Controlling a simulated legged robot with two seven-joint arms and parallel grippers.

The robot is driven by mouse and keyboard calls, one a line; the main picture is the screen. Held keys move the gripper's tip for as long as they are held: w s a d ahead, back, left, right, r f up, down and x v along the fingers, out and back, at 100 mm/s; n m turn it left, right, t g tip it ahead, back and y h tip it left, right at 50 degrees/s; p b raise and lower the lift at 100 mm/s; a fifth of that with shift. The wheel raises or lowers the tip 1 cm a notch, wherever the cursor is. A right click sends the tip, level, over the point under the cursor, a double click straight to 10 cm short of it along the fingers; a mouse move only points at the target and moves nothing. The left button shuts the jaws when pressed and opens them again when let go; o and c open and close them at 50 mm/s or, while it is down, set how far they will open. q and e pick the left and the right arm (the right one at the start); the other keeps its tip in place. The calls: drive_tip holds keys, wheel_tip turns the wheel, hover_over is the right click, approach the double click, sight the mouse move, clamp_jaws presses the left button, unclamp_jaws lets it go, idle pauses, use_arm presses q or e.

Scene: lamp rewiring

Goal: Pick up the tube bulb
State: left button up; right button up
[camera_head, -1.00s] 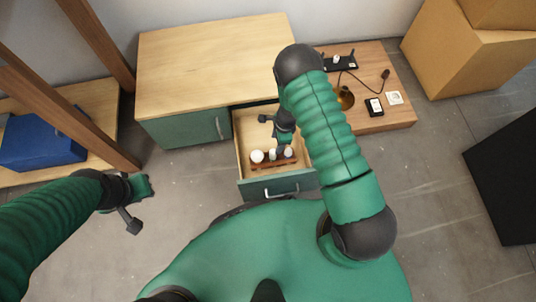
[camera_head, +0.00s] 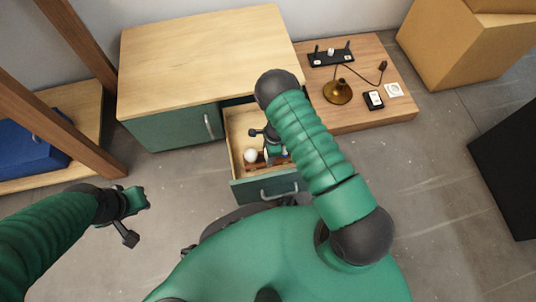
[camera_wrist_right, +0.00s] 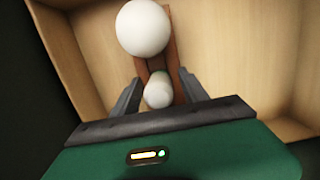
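In the right wrist view, a small white bulb with a rounded top, the tube bulb (camera_wrist_right: 158,91), stands in a reddish-brown wooden holder (camera_wrist_right: 172,58). My right gripper (camera_wrist_right: 158,88) is open, with one finger on each side of this bulb and visible gaps. A larger white globe bulb (camera_wrist_right: 143,28) stands just beyond it. In the head view, the right gripper (camera_head: 271,153) is down inside the open drawer (camera_head: 236,130) and hides part of the holder; the globe bulb (camera_head: 250,156) shows to its left. My left gripper (camera_head: 143,198) hangs over the floor, away from the drawer.
The drawer walls surround the right gripper closely. The wooden-topped cabinet (camera_head: 205,55) stands behind. A low wooden table (camera_head: 370,60) at right holds a brass lamp base (camera_head: 337,92), a black stand (camera_head: 331,55), and small black (camera_head: 373,100) and white (camera_head: 393,90) parts.

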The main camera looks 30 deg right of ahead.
clamp_jaws()
